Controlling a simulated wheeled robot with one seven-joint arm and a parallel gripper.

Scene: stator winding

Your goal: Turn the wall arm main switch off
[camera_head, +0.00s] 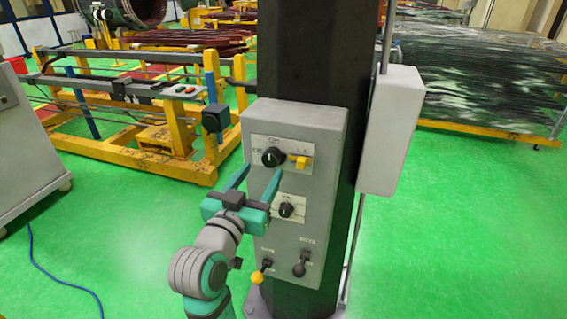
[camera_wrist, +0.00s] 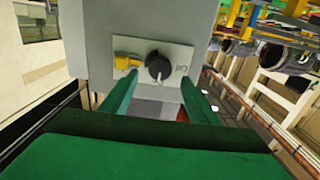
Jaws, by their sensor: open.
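A grey control box (camera_head: 300,180) is fixed to a dark column. Its top plate holds a black rotary knob (camera_head: 272,157) with a yellow handle (camera_head: 299,162) to its right; I take this to be the main switch, but the labels are too small to read. My gripper (camera_head: 264,169) is open and empty, its fingers pointing at the box just below the top knob. In the wrist view the fingertips (camera_wrist: 160,77) lie on either side of the black knob (camera_wrist: 159,69), and the yellow handle (camera_wrist: 128,59) is left of it. I cannot tell whether the fingers touch it.
Below are a second black knob (camera_head: 286,211), a yellow-tipped lever (camera_head: 258,277) and a black lever (camera_head: 300,268). A white box (camera_head: 391,130) is mounted on the column's right side. Yellow-framed equipment (camera_head: 150,148) stands behind at left. Green floor (camera_head: 450,230) is clear at right.

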